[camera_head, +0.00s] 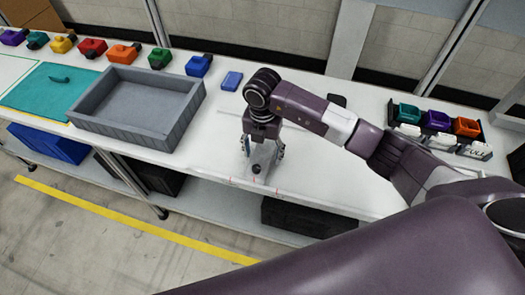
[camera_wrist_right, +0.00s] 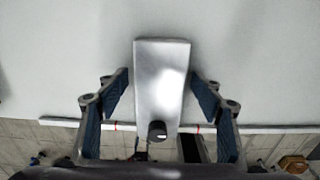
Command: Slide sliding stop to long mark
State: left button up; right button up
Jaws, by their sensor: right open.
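The sliding stop (camera_head: 264,156) is a silver metal block with a black knob at its front end. It lies on the white table near the front edge, and it also shows in the right wrist view (camera_wrist_right: 161,82). My right gripper (camera_head: 263,150) is open above the stop. In the right wrist view its blue-padded fingers (camera_wrist_right: 160,95) stand on either side of the stop, with gaps showing on both sides. Small red marks (camera_wrist_right: 199,128) show at the table's front edge; I cannot tell which is the long one. My left gripper is not in view.
A grey tray (camera_head: 130,128) and a teal board (camera_head: 50,92) are on the left of the table. Several coloured bins line the back, with a blue block (camera_head: 232,81) nearby. A rack with coloured bins (camera_head: 438,120) stands at the right.

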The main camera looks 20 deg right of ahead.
aim_at(241, 154)
grip_shut()
jog(key=w+a+b, duration=0.1)
jog(key=a, duration=0.1)
jog(key=w+a+b, duration=0.1)
jog(key=a+b, duration=0.1)
jog(key=w+a+b, duration=0.1)
jog(key=w+a, duration=0.1)
dwell(0.5)
grip_release()
jog(key=shift+d, duration=0.1)
